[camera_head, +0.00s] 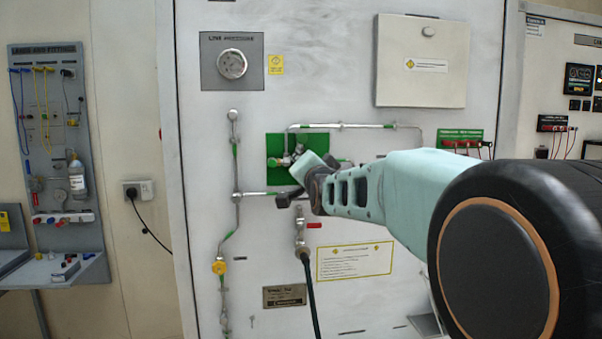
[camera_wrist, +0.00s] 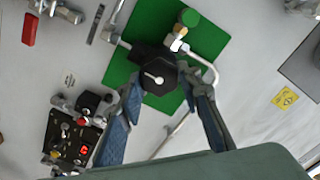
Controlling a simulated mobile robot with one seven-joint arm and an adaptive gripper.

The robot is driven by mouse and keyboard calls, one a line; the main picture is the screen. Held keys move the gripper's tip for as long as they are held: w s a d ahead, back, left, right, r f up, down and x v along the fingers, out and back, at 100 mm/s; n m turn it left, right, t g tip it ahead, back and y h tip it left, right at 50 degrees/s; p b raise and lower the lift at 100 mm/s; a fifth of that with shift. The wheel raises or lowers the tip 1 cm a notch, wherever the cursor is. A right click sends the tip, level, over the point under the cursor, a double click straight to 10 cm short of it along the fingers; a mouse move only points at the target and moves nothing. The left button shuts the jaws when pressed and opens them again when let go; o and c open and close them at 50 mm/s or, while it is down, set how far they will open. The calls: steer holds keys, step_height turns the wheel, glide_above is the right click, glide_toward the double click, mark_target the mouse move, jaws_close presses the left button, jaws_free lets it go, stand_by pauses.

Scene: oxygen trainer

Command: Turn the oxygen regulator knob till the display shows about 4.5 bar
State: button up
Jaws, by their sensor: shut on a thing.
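The regulator knob (camera_wrist: 157,80) is black and faceted with a white pointer mark. It sits on a green plate (camera_wrist: 207,40) on the wall panel. My gripper (camera_wrist: 165,82) has its blue-padded fingers on either side of the knob and is shut on it. In the head view my gripper (camera_head: 295,172) reaches to the green plate (camera_head: 318,139) from the right and hides the knob.
Metal pipes (camera_head: 237,160) run around the green plate. A round line-pressure gauge (camera_head: 232,64) is above left. A hose fitting with a red lever (camera_head: 314,225) is below my gripper. A yellow-bordered notice (camera_head: 355,261) is lower right, and a tool board (camera_head: 58,130) stands far left.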

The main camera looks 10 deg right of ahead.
stand_by(0.5)
steer(key=o, duration=1.2)
steer(key=shift+c, duration=0.2)
step_height(320, 180, up, 10)
